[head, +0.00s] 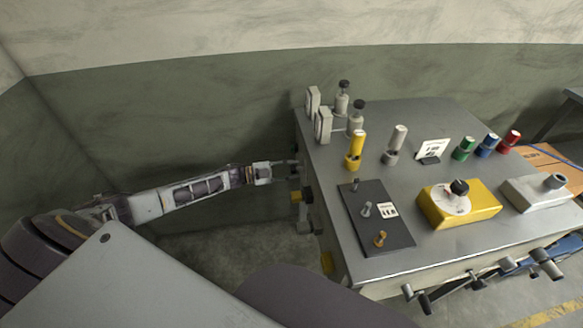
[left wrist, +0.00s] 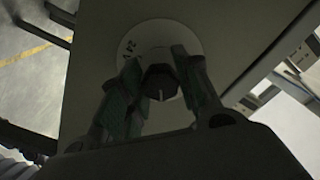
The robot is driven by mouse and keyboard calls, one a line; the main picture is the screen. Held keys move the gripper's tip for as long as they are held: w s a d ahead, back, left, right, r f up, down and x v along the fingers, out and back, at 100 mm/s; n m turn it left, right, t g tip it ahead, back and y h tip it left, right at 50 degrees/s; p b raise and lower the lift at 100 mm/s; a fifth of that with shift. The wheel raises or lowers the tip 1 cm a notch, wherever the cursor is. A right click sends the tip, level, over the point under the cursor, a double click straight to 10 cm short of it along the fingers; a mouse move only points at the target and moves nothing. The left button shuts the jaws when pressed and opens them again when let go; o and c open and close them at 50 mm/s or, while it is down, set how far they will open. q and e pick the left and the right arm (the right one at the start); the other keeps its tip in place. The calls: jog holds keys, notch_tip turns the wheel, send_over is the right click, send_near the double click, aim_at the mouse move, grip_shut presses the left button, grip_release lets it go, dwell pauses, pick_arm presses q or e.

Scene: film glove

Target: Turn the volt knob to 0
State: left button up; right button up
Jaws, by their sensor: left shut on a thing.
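My left gripper (head: 293,170) reaches in from the left to the left side of the grey metal table. In the left wrist view its two fingers (left wrist: 160,88) are shut on a dark knob (left wrist: 160,82), one finger on each side. The knob has a pale pointer line on its face and sits on a round white dial (left wrist: 158,38) with small dark marks. The lower part of the dial is partly covered by the fingers. I cannot tell for sure which number the pointer is at. In the head view this knob is hidden. My right gripper is not in view.
On the table (head: 300,150) stand a yellow box with a dial knob (head: 459,188), a black plate with small switches (head: 375,215), a grey box (head: 540,192) and several coloured cylinders (head: 488,144). A yellow block (head: 299,196) juts from the table's left side, below my gripper.

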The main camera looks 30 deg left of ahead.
pick_arm(q)
jog(key=n+p, duration=0.2)
jog(key=n, duration=0.3)
jog(key=n+p, duration=0.2)
jog(key=n, duration=0.3)
jog(key=shift+n, duration=0.3)
jog(key=shift+s+f+n, duration=0.1)
jog(key=shift+n, duration=0.3)
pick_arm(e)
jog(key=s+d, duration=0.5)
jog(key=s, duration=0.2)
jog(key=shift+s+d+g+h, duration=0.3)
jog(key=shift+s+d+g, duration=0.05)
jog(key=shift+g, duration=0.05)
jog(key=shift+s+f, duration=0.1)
